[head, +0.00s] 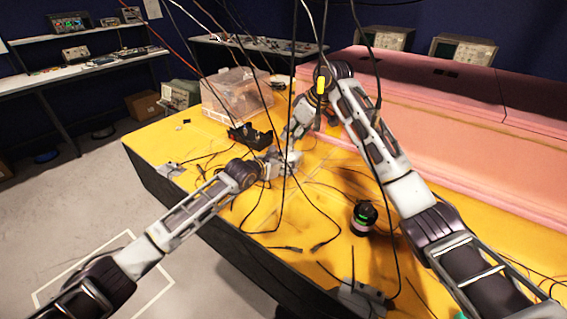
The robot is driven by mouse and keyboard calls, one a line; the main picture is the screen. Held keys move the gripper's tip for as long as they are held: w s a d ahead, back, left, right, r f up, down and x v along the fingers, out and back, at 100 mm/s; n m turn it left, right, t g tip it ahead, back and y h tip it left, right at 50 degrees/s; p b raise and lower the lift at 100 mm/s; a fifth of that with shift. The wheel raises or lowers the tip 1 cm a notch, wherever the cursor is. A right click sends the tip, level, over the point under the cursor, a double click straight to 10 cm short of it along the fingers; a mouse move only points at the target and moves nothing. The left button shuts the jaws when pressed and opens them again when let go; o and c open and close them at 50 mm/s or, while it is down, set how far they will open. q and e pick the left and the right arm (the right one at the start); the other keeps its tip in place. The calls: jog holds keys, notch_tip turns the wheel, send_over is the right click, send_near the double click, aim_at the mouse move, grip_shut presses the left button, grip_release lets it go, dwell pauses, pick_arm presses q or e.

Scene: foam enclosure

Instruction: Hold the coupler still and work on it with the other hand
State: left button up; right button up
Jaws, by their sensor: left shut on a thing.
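My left gripper (285,163) reaches in from the left, low over the yellow table (215,150). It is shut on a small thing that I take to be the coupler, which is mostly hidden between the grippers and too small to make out. My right gripper (293,137) comes down from above, just behind and above my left gripper. The two are close together, and I cannot tell whether they touch. The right fingers are too small and overlapped to show whether they are open or shut.
A black device (250,136) stands just left of the grippers, before a clear plastic box (237,95). A black-and-green cylinder (364,217) stands nearer on the right. Loose cables lie over the table and hang from above. A pink foam wall (455,130) bounds the right.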

pick_arm(q)
jog(key=c, duration=0.3)
jog(key=o, duration=1.3)
jog(key=shift+a, duration=0.1)
jog(key=shift+v, duration=5.95)
notch_tip(320, 180, up, 9)
jog(key=p, duration=0.9)
jog(key=shift+r+p, duration=0.5)
jog(key=shift+p, duration=0.1)
